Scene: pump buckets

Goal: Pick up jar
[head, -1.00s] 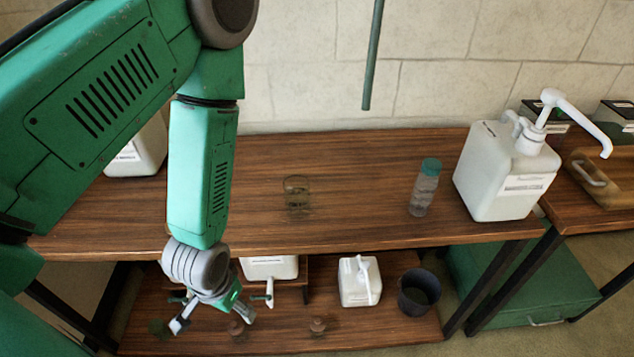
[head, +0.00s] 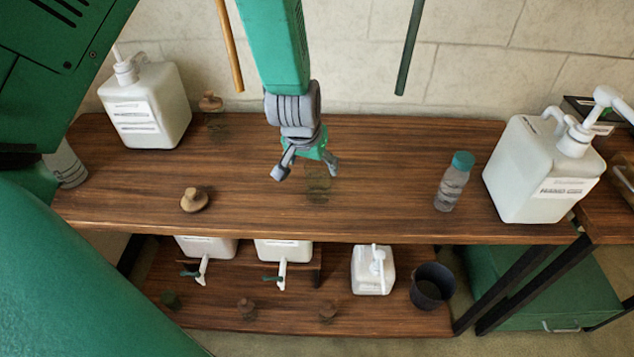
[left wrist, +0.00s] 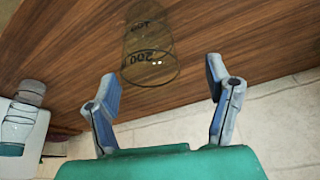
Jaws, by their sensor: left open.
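A clear glass jar (head: 318,182) stands on the upper wooden shelf, hard to see against the wood. My left gripper (head: 306,167) is open and empty, close above and beside the jar, and partly covers it. In the left wrist view the jar (left wrist: 150,55) shows dark markings, "200" among them. It lies beyond the open fingers (left wrist: 160,82), roughly between them, and I see no contact. A jar with a brown stopper (head: 212,110) stands at the back left of the shelf. My right gripper is not in view.
A teal-capped bottle (head: 453,182) and a white pump container (head: 532,172) stand right of the jar. Another pump container (head: 148,108) and a brown stopper-like object (head: 194,200) are at left. Two rods (head: 229,45) (head: 410,45) hang behind. The shelf in front of the jar is clear.

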